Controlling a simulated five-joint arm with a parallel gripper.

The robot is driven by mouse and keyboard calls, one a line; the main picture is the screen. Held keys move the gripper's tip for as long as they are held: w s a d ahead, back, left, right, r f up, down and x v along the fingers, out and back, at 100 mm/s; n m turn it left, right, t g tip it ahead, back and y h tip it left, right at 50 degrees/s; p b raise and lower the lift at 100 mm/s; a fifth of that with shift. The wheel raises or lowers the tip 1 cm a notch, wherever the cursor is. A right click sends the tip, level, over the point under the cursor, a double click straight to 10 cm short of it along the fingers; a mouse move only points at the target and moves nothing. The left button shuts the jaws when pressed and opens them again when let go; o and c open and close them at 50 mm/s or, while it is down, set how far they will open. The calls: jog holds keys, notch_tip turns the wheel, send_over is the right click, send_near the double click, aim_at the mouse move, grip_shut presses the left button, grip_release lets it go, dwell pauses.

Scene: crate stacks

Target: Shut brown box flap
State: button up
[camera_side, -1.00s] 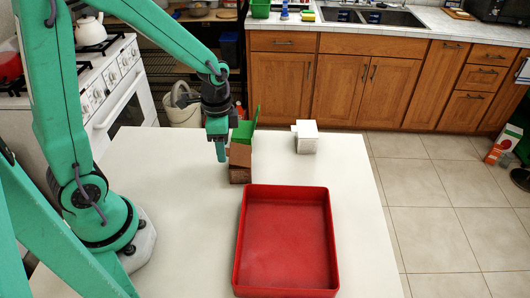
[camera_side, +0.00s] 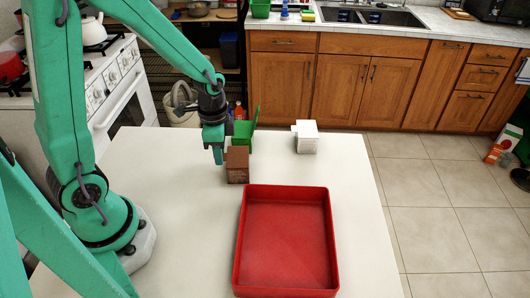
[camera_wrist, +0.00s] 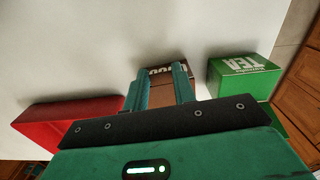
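The brown box (camera_side: 238,174) stands on the white table behind the red tray. Its top looks covered, with the flap (camera_side: 237,154) lying about level; whether it is fully flush I cannot tell. My gripper (camera_side: 218,157) points down at the left of the box, close to its upper left edge. In the wrist view, my two fingers (camera_wrist: 157,88) are apart, with the brown box (camera_wrist: 165,72) and its upside-down lettering beyond and between them. The fingers hide part of the box, and contact cannot be made out. Nothing is held.
A green box (camera_side: 244,130) with a raised flap stands just behind the brown box; its TEA lettering shows in the wrist view (camera_wrist: 240,65). A white box (camera_side: 307,144) is farther right. The red tray (camera_side: 334,240) lies in front. The table's right side is clear.

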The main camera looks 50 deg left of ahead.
jog(key=o, duration=0.3)
jog(key=shift+s+f, duration=0.1)
jog(key=shift+s, duration=0.1)
jog(key=shift+o, duration=0.8)
jog(key=shift+w, duration=0.1)
notch_tip(320, 180, up, 8)
jog(key=s+d+r+n+t, duration=0.2)
jog(key=s+r+n+t, duration=0.3)
jog(key=s+r+n, duration=0.3)
notch_tip(320, 180, up, 4)
jog(key=shift+s+d+f+t, duration=0.2)
jog(key=shift+s+d+t, duration=0.05)
jog(key=shift+d+t, duration=0.05)
